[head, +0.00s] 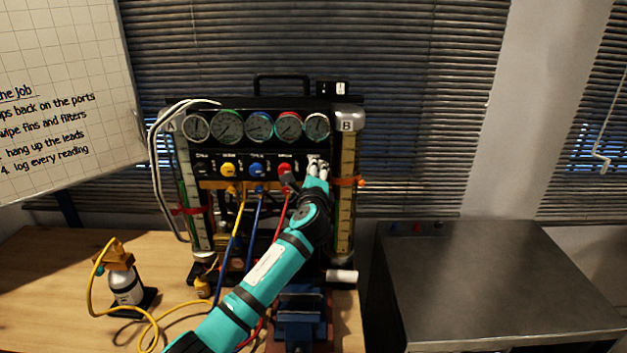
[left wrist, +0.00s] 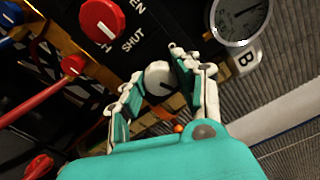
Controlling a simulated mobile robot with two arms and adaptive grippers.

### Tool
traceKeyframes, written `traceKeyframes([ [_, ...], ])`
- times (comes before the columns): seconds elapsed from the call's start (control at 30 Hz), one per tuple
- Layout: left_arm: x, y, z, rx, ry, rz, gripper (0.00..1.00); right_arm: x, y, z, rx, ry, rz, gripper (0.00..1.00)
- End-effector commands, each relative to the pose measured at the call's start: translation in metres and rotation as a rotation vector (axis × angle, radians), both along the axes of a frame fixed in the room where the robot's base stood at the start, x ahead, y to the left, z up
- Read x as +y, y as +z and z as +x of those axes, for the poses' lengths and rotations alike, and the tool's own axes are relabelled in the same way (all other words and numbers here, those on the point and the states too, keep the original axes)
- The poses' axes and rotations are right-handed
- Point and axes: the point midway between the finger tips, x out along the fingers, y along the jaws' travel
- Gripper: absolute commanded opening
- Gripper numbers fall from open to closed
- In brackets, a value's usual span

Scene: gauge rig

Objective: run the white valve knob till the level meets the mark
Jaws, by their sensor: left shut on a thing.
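The white valve knob (left wrist: 160,77) sits on the black panel in the left wrist view, with a dark pointer line on its face. My left gripper (left wrist: 157,83) has its fingers on either side of the knob and is shut on it. In the head view my left gripper (head: 317,166) is at the panel's right end and hides the knob. The sight tube B (head: 347,155) stands just right of it, with an orange marker (head: 360,183) on it. I cannot make out the liquid level. My right gripper is not in view.
A row of several round gauges (head: 259,126) is above the knobs. The red knob (left wrist: 102,20) is beside the white one. Yellow, blue and red hoses hang below. Tube A (head: 188,180) stands at left. A small bottle (head: 125,285) and a blue vise (head: 300,318) are on the bench.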

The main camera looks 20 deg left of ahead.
Motion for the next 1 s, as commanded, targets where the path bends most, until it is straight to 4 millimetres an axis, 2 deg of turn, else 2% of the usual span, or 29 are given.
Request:
traceKeyframes([
  [0.03, -0.001, -0.005, 0.0, -0.014, 0.0, -0.048, 0.0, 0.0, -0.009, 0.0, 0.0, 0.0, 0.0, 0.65],
  [0.2, -0.001, -0.005, 0.0, -0.058, -0.001, -0.204, 0.0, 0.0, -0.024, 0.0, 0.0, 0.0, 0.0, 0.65],
  [1.0, -0.001, -0.005, 0.0, -0.261, 0.0, -0.918, 0.0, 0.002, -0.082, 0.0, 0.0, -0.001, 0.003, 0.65],
])
